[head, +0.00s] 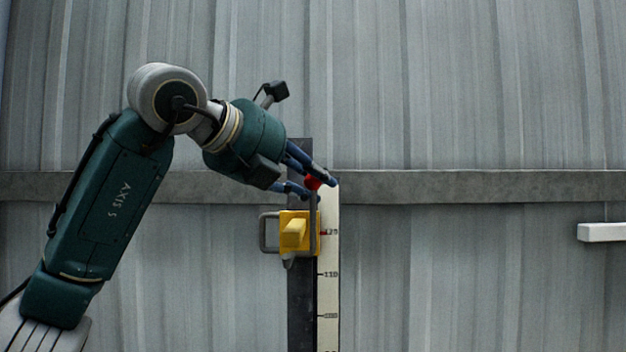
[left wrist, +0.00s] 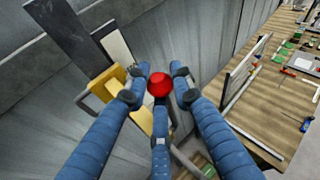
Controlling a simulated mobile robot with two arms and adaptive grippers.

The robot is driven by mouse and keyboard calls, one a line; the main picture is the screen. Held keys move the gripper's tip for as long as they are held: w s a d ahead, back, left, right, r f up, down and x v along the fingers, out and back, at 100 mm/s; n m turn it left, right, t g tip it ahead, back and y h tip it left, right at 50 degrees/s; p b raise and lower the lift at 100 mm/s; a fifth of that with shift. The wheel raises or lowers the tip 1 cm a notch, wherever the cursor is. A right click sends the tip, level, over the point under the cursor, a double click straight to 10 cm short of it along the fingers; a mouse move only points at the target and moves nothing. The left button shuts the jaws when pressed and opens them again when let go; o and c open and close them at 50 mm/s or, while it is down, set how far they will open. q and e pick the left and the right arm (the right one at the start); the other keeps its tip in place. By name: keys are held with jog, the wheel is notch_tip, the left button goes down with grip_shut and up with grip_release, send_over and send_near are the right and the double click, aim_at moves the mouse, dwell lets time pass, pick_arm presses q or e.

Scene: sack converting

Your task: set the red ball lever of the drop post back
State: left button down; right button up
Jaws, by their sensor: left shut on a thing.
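The red ball (head: 312,183) tops the lever of the drop post, a dark upright (head: 300,325) with a pale scale strip (head: 329,290) beside it. A yellow carriage (head: 296,231) with a grey loop handle sits on the post below the ball. My left gripper (head: 318,186) reaches in from the left at the ball and is shut on it; its fingers partly cover the ball. In the left wrist view the red ball (left wrist: 159,84) sits between the blue fingers, with the yellow carriage (left wrist: 128,97) behind. My right gripper is in neither view.
A grey ribbed wall with a horizontal rail (head: 480,186) stands behind the post. A white bar (head: 601,232) juts in at the right. The left wrist view shows a wooden workbench (left wrist: 262,120) with tools and small parts at the right.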

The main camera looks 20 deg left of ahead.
pick_arm(q)
jog(key=shift+a+r, duration=0.1)
jog(key=shift+r, duration=0.15)
jog(key=c, duration=1.6)
grip_release()
jog(key=shift+o, duration=0.6)
jog(key=shift+f, duration=0.15)
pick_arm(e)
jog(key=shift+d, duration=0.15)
pick_arm(q)
jog(key=v, duration=1.2)
jog(key=shift+a, duration=0.1)
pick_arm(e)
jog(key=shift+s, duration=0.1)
